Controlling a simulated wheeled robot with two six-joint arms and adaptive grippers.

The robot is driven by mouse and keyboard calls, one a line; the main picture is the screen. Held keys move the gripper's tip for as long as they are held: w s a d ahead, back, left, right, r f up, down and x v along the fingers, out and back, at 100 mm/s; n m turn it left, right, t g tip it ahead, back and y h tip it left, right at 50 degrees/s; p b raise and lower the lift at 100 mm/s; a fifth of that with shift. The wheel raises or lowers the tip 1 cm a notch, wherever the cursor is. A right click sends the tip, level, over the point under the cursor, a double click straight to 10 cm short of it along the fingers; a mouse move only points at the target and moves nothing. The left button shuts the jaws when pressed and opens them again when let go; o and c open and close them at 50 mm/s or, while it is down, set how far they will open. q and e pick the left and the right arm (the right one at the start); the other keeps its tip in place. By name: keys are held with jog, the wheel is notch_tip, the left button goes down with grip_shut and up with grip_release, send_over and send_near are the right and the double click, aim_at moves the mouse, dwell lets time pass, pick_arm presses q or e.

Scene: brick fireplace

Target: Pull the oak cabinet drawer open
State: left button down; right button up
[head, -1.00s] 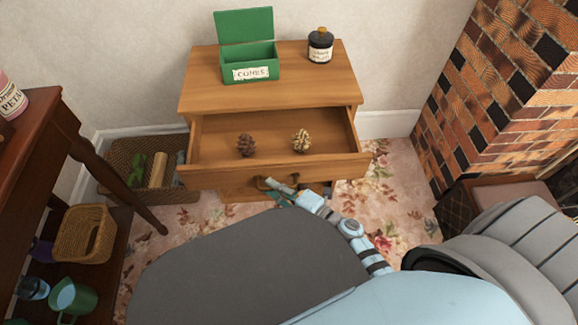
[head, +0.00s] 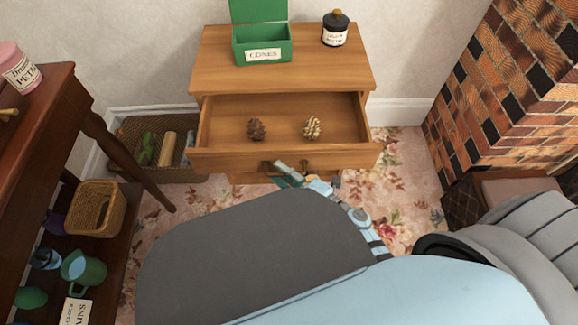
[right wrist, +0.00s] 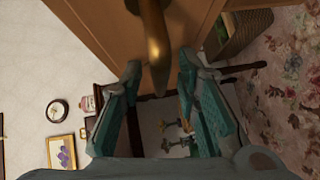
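The oak cabinet (head: 290,72) stands against the wall. Its drawer (head: 220,160) is pulled well out, with a brown pine cone (head: 256,129) and a paler cone (head: 312,127) lying inside. My right gripper (head: 288,172) is at the handle on the drawer front. In the right wrist view, the brass handle (right wrist: 155,45) reaches between the two teal-padded fingers of my right gripper (right wrist: 160,75). The fingers are apart, with gaps showing on both sides of the handle. My left gripper is not in view.
A green box (head: 263,45) and a dark jar (head: 334,28) stand on the cabinet top. A wicker basket (head: 125,155) is on the floor to the left, near a dark wooden table (head: 60,110). The brick fireplace (head: 515,80) is at the right.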

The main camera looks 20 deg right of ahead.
jog(key=v, duration=1.2)
